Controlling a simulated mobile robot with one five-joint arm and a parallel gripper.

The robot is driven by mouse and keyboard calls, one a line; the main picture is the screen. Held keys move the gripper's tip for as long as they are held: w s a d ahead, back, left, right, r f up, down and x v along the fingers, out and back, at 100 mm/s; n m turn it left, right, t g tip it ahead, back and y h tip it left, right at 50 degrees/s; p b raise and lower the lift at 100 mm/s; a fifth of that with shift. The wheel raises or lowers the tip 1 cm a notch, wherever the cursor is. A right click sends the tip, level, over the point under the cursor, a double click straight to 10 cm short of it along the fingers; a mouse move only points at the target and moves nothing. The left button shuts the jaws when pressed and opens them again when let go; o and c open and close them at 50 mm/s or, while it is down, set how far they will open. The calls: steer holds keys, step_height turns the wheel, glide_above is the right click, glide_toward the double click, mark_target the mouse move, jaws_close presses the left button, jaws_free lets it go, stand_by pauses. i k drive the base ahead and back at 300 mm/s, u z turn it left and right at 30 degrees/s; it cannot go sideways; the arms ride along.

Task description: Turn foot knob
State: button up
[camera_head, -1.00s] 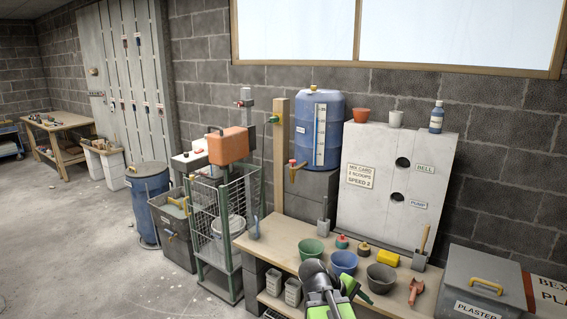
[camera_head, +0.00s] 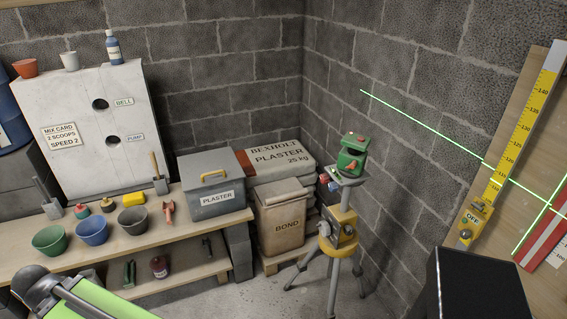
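A tripod (camera_head: 334,268) stands in the corner, with a green laser device (camera_head: 352,152) on top. A small red part (camera_head: 350,165) shows on the front of the device. Below its head plate are a small red knob (camera_head: 323,178) and a blue knob (camera_head: 334,186). I cannot tell which of these is the foot knob. Part of my grey and green arm shows at the lower left, well apart from the tripod. My gripper's fingers are not in view.
A bench (camera_head: 190,215) at left holds bowls, tools and a grey plaster box (camera_head: 212,184). A yellow measuring staff (camera_head: 515,130) with a green laser line is at right. A dark box (camera_head: 478,285) fills the lower right.

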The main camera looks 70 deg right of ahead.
mark_target(325, 178)
steer(key=u, duration=0.25)
steer(key=k, duration=0.45)
steer(key=z, duration=4.2)
steer(key=k, duration=1.5)
steer(key=u, duration=0.95)
steer(key=i, duration=1)
steer(key=z, duration=0.1)
